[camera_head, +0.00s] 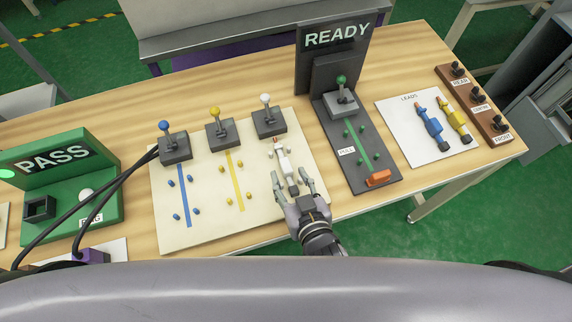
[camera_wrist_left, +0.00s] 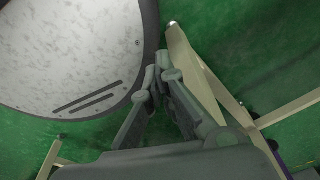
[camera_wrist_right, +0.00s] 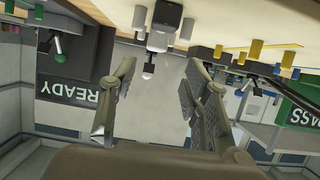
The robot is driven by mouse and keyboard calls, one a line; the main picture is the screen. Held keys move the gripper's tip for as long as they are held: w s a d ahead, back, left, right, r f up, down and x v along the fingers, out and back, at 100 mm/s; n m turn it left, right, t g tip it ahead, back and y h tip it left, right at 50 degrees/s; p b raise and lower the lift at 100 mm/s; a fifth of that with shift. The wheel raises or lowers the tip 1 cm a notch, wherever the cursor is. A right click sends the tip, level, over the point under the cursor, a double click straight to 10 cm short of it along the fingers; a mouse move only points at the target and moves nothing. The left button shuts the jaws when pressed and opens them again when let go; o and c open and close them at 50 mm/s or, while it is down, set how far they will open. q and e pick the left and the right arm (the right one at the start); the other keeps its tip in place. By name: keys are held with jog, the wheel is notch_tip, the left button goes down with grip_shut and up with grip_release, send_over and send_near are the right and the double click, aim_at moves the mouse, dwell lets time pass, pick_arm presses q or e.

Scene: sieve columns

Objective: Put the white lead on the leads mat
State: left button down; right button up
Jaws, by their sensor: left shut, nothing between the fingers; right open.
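The white lead (camera_head: 283,161) lies on the cream board (camera_head: 255,215), in front of the lever with the white knob (camera_head: 265,98). My right gripper (camera_head: 292,184) is open at the lead's near end, with its fingers on either side. In the right wrist view the open gripper (camera_wrist_right: 150,95) shows with nothing clearly between its fingertips. The leads mat (camera_head: 396,118) is a white sheet on the right, holding a blue lead (camera_head: 432,126) and a yellow lead (camera_head: 455,120) side by side. My left gripper (camera_wrist_left: 163,78) is shut and empty, low over the green floor.
The dark READY station (camera_head: 340,170) with its green-knobbed lever (camera_head: 341,80) and orange handle (camera_head: 379,178) stands between board and mat. Blue and yellow levers stand on the board. The green PASS station (camera_head: 75,200) and black cables are left. A brown knob block (camera_head: 480,105) borders the mat.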

aim_at(287, 166)
jog(key=shift+w+f, duration=0.15)
jog(key=shift+w, duration=0.15)
jog(key=x, duration=0.2)
jog(key=p+x, duration=0.1)
jog(key=shift+w+d+f, duration=0.2)
jog(key=shift+d+f, duration=0.05)
jog(key=shift+f, duration=0.1)
jog(key=shift+w+a+f, duration=0.1)
jog(key=shift+w+f, duration=0.05)
jog(key=shift+w, duration=0.15)
jog(key=shift+w+f, duration=0.1)
jog(key=shift+w, duration=0.05)
jog(key=shift+c, duration=0.5)
pick_arm(q)
jog(key=shift+s+a+r, duration=0.15)
jog(key=shift+s+r, duration=0.25)
jog(key=shift+s, duration=0.4)
pick_arm(e)
grip_shut()
